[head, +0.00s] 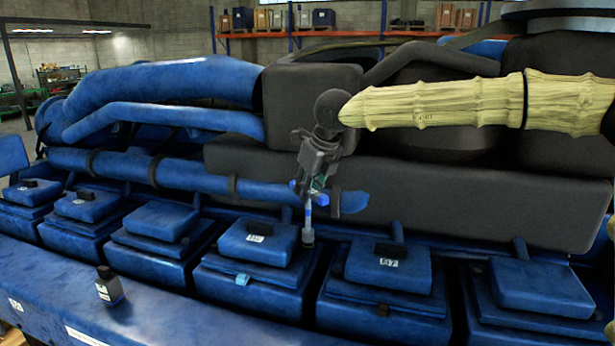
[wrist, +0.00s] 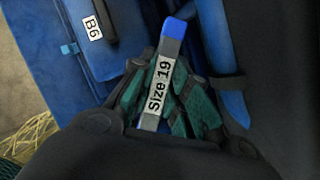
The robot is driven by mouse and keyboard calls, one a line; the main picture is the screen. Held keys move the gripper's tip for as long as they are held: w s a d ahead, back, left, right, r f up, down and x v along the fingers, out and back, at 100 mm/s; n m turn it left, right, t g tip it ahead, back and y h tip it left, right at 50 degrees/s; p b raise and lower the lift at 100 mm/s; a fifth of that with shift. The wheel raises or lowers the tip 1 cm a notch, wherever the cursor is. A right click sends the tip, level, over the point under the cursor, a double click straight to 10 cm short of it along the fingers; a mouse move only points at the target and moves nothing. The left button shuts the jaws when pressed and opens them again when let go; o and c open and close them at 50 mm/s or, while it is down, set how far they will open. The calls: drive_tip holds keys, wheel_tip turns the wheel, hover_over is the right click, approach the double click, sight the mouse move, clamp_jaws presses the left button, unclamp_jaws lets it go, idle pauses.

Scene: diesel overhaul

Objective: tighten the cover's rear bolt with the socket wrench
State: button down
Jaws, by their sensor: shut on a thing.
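My gripper (head: 312,185) is shut on the socket wrench (head: 308,214), above the row of blue covers. In the wrist view the green-padded fingers (wrist: 165,100) close around the wrench's grey handle (wrist: 160,88), labelled "Size 19" and blue at its end. In the head view the wrench's shaft points down and its dark socket is beside the right rear of a blue cover (head: 268,251). The wrist view reads this cover (wrist: 75,25) as B6. The rear bolt is not visible, and I cannot tell whether the socket touches one.
Cover B7 (head: 388,275) is to the right, with more blue covers along the row. A long dark engine housing (head: 420,195) and blue pipes (head: 165,85) rise behind. A small black container (head: 109,287) stands on the blue front ledge (head: 150,315), which is otherwise mostly clear.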

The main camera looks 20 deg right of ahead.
drive_tip(key=shift+n, duration=0.4)
drive_tip(key=shift+n+g+y, duration=0.45)
drive_tip(key=shift+n+y, duration=0.1)
drive_tip(key=shift+n, duration=1)
drive_tip(key=shift+n+g+y, duration=0.45)
drive_tip(key=shift+n+y, duration=0.1)
drive_tip(key=shift+n, duration=1)
drive_tip(key=shift+w, duration=0.15)
